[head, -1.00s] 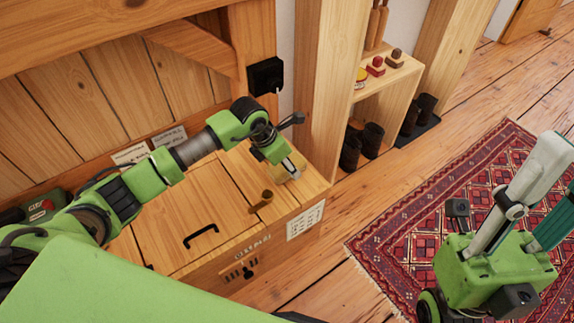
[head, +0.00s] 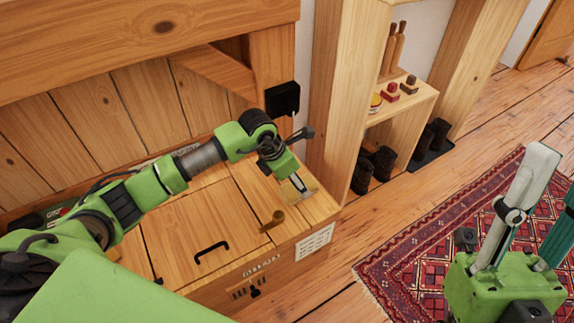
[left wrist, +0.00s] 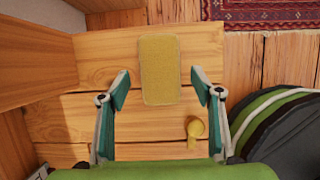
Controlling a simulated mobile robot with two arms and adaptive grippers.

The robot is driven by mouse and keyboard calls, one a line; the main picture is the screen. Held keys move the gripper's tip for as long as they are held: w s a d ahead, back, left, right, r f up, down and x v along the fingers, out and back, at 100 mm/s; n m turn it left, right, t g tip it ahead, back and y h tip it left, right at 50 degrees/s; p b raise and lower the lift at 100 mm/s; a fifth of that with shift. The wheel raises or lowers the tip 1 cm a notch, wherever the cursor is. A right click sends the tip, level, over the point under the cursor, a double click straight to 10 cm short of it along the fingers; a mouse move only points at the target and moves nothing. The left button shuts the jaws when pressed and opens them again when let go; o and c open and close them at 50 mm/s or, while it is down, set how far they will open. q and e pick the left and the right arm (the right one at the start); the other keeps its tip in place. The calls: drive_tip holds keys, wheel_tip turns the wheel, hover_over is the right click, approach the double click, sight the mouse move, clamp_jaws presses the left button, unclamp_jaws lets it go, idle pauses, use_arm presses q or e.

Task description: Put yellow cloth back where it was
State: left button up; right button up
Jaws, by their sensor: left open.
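The yellow cloth (left wrist: 160,70) lies flat as a rectangle on the wooden chest top (left wrist: 108,62) in the left wrist view. In the head view the cloth (head: 308,188) shows only partly at the chest's right end, behind my left gripper (head: 298,186). In the left wrist view my left gripper (left wrist: 161,82) is open, with one finger on each side of the cloth's near part. It holds nothing, and whether it touches the cloth is unclear. My right gripper (head: 558,175) is at the right edge of the head view, fingers apart and empty, partly cut off.
A wooden peg (head: 274,220) stands on the chest near the cloth. The chest lid has a black handle (head: 211,252). A shelf (head: 400,104) with small brushes and dark boots (head: 373,168) stands to the right. A red patterned rug (head: 420,250) covers the floor.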

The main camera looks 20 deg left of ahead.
sight(290, 189)
use_arm(q)
drive_tip(key=p+v, duration=0.1)
drive_tip(key=v, duration=0.3)
drive_tip(key=shift+p+v, duration=0.75)
drive_tip(key=shift+v, duration=1.3)
use_arm(e)
drive_tip(key=w+a+f+g+h, duration=0.2)
drive_tip(key=w+f+g, duration=0.5)
drive_tip(key=w, duration=0.4)
drive_tip(key=shift+w+f+h, duration=0.3)
drive_tip(key=shift+f, duration=0.55)
